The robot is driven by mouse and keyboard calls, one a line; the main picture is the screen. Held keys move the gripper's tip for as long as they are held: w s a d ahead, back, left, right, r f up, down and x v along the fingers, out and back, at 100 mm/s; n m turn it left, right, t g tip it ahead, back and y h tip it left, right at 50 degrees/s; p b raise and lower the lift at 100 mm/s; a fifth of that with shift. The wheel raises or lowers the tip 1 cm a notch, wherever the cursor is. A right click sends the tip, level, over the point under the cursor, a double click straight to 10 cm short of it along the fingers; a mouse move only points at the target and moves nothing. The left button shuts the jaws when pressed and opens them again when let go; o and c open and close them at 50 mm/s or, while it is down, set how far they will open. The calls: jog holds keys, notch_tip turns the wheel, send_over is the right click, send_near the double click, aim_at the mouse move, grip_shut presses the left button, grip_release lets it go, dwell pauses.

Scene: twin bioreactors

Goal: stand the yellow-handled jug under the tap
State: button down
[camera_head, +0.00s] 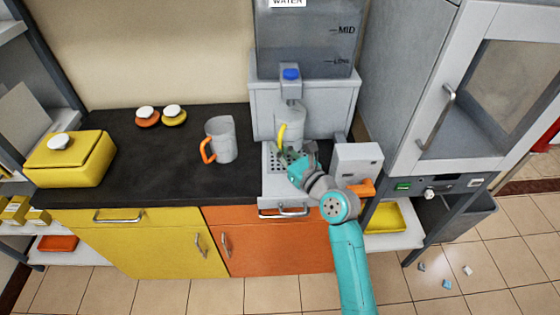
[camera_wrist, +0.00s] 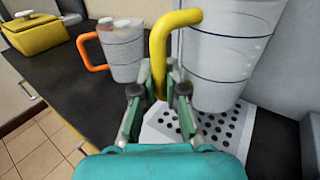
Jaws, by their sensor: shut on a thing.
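The yellow-handled jug (camera_head: 291,124) is a clear grey jug below the tap (camera_head: 291,82) of the water tank, over the perforated drip tray (camera_head: 268,161). In the wrist view the jug (camera_wrist: 225,55) is upright, with its yellow handle (camera_wrist: 160,50) toward me. My gripper (camera_wrist: 159,88) is shut on the handle; it also shows in the head view (camera_head: 290,160) at the jug's front. I cannot tell whether the jug's base touches the tray (camera_wrist: 205,130). The arm hides part of the tray in the head view.
An orange-handled jug (camera_head: 222,140) stands on the dark counter (camera_head: 170,178), left of the tray. A cabinet (camera_head: 440,100) with a glass door stands at right.

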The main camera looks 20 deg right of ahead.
jog(key=shift+w+d+f, duration=0.1)
jog(key=shift+w+f, duration=0.05)
jog(key=shift+f, duration=2.5)
jog(key=shift+f, duration=0.1)
jog(key=c, duration=1.2)
grip_release()
jog(key=v, duration=1.2)
